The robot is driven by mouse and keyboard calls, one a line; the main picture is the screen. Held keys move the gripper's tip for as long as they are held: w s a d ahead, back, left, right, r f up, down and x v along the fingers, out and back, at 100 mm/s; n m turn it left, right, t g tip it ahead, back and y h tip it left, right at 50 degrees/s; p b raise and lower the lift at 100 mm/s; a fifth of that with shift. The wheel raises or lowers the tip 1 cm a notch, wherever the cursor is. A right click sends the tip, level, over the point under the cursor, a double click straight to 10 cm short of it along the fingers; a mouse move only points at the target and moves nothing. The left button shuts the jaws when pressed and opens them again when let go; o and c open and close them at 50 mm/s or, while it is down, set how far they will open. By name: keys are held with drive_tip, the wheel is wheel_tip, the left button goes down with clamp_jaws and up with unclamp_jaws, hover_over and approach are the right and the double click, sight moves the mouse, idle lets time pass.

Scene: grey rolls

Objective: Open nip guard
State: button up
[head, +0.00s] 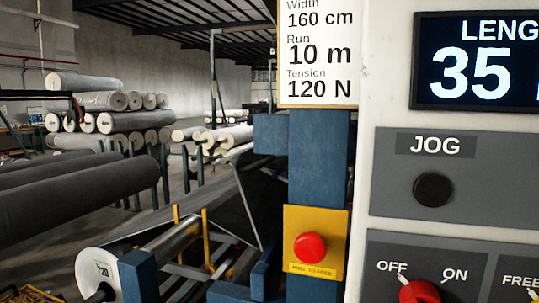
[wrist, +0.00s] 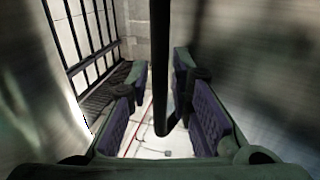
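In the wrist view my gripper (wrist: 160,112) is open, its two fingers with purple ribbed pads standing apart. A black bar with a rounded lower end (wrist: 161,70) hangs between the fingers, with a narrow gap seen on either side. I cannot tell whether this bar belongs to the nip guard. My gripper does not show in the head view. There, a metal roller (head: 168,243) and yellow uprights (head: 207,240) stand low on the machine. No part is clearly recognisable as the nip guard.
A blue post (head: 318,160) carries a red stop button (head: 310,248) on a yellow plate. A control panel (head: 440,180) with a JOG button and OFF/ON knob fills the right. Grey rolls (head: 75,200) lie at the left. Blurred grey surfaces flank my gripper.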

drive_tip(key=shift+a, duration=0.1)
drive_tip(key=shift+c, duration=0.2)
clamp_jaws()
idle(0.5)
